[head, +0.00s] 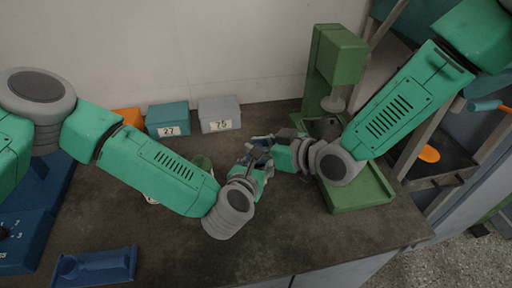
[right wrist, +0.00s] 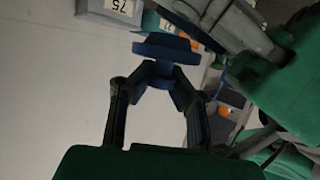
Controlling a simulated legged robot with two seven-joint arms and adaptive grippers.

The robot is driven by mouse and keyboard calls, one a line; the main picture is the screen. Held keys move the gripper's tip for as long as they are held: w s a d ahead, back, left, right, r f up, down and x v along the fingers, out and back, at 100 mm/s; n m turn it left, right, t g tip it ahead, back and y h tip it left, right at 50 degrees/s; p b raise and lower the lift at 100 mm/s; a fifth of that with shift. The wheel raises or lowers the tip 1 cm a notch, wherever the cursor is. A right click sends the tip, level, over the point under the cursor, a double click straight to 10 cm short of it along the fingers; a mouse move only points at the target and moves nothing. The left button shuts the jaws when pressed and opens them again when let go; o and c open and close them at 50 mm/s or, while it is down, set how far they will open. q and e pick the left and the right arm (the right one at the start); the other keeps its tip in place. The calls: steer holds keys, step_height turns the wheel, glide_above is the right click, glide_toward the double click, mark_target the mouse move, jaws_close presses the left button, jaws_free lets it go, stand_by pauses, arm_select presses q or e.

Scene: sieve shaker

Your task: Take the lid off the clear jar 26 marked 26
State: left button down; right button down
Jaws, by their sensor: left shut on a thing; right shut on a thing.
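A blue lid-like piece (right wrist: 165,50), a disc with a short stem, sits between the fingertips of my right gripper (right wrist: 163,84) in the right wrist view. The fingers are closed on its stem. In the head view my right gripper (head: 276,138) meets my left gripper (head: 257,155) over the middle of the bench, with a bit of blue between them. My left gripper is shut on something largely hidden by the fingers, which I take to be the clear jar. I cannot read a 26 anywhere. I cannot tell whether lid and jar touch.
A grey box marked 75 (head: 219,114), a teal box marked 27 (head: 167,119) and an orange box (head: 128,117) line the wall. A green stand (head: 326,70) with a tray (head: 362,196) is at right. A blue tray (head: 95,267) lies front left.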

steer(key=shift+r, duration=0.25)
steer(key=shift+r, duration=2.05)
arm_select(q)
steer(key=c, duration=0.8)
jaws_free()
steer(key=shift+c, duration=0.2)
steer(key=shift+s, duration=0.1)
steer(key=v, duration=1.1)
steer(key=shift+s+a, duration=0.2)
steer(key=shift+s, duration=0.15)
arm_select(e)
steer(key=shift+f, duration=0.1)
